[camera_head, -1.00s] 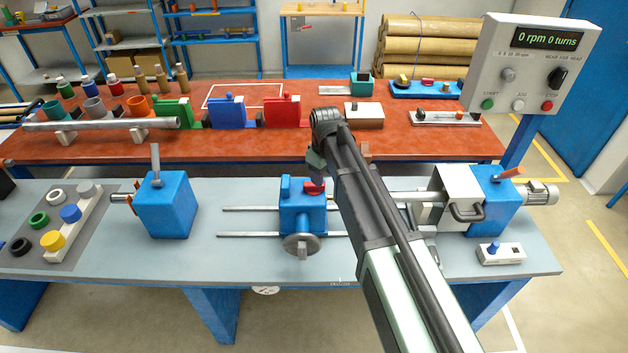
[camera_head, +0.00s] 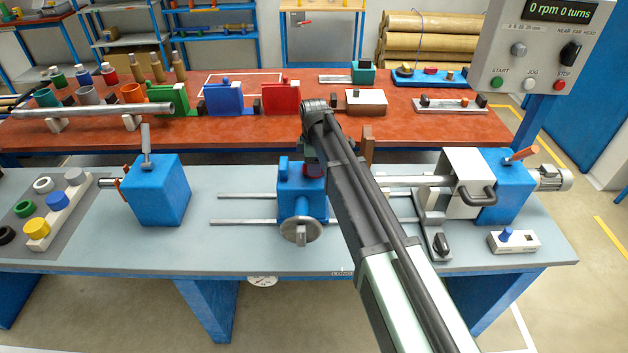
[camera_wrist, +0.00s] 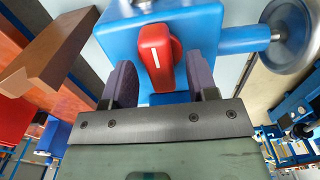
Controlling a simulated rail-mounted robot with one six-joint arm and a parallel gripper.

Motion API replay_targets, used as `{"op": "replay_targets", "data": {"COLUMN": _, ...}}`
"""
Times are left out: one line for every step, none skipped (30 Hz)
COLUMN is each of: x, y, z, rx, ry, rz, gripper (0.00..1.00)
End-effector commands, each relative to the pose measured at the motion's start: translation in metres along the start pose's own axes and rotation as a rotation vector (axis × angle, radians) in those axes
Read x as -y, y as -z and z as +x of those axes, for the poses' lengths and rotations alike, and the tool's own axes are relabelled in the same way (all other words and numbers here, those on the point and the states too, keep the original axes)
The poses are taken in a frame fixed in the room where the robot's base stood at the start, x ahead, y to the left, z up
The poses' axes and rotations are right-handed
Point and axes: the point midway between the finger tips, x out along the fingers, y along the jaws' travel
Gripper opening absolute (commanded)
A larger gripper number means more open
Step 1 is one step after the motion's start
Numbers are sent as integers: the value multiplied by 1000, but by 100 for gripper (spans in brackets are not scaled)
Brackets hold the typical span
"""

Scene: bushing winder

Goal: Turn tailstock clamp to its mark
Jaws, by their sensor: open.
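The red clamp knob (camera_wrist: 157,58) with a white line on its face sits on the blue tailstock block (camera_wrist: 205,25) in the wrist view. My gripper (camera_wrist: 161,66) is open, with one dark finger on each side of the knob and small gaps visible. The white line leans slightly from the fingers' direction. In the head view the blue block (camera_head: 292,185) stands on two rails at the middle of the bench. My arm hides most of the knob there. I cannot make out a separate target mark.
A handwheel (camera_head: 301,231) juts from the block's front. A brown upright piece (camera_head: 367,147) stands close behind my arm. A blue block with a grey lever (camera_head: 157,195) is at left; the headstock (camera_head: 505,185) is at right. Bench between left block and rails is clear.

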Motion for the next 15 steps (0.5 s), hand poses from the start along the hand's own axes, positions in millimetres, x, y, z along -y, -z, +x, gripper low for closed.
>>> {"op": "replay_targets", "data": {"x": 0, "y": 0, "z": 14, "rx": 0, "ry": 0, "rz": 0, "gripper": 53}}
{"op": "replay_targets", "data": {"x": 0, "y": 0, "z": 15, "rx": 0, "ry": 0, "rz": 0, "gripper": 53}}
{"op": "replay_targets", "data": {"x": 0, "y": 0, "z": 16, "rx": 0, "ry": 0, "rz": 0, "gripper": 53}}
{"op": "replay_targets", "data": {"x": 0, "y": 0, "z": 15, "rx": 0, "ry": 0, "rz": 0, "gripper": 53}}
{"op": "replay_targets", "data": {"x": 0, "y": 0, "z": 15, "rx": 0, "ry": 0, "rz": 0, "gripper": 53}}
{"op": "replay_targets", "data": {"x": 0, "y": 0, "z": 14, "rx": 0, "ry": 0, "rz": 0, "gripper": 53}}
{"op": "replay_targets", "data": {"x": 0, "y": 0, "z": 13, "rx": 0, "ry": 0, "rz": 0, "gripper": 53}}
{"op": "replay_targets", "data": {"x": 0, "y": 0, "z": 12, "rx": 0, "ry": 0, "rz": 1, "gripper": 53}}
{"op": "replay_targets", "data": {"x": 0, "y": 0, "z": 12, "rx": 0, "ry": 0, "rz": 1, "gripper": 53}}
{"op": "replay_targets", "data": {"x": 0, "y": 0, "z": 12, "rx": 0, "ry": 0, "rz": 1, "gripper": 53}}
{"op": "replay_targets", "data": {"x": 0, "y": 0, "z": 12, "rx": 0, "ry": 0, "rz": 1, "gripper": 49}}
{"op": "replay_targets", "data": {"x": 0, "y": 0, "z": 12, "rx": 0, "ry": 0, "rz": 1, "gripper": 42}}
{"op": "replay_targets", "data": {"x": 0, "y": 0, "z": 12, "rx": 0, "ry": 0, "rz": 1, "gripper": 38}}
{"op": "replay_targets", "data": {"x": 0, "y": 0, "z": 12, "rx": 0, "ry": 0, "rz": 1, "gripper": 33}}
{"op": "replay_targets", "data": {"x": 0, "y": 0, "z": 12, "rx": 0, "ry": 0, "rz": 1, "gripper": 27}}
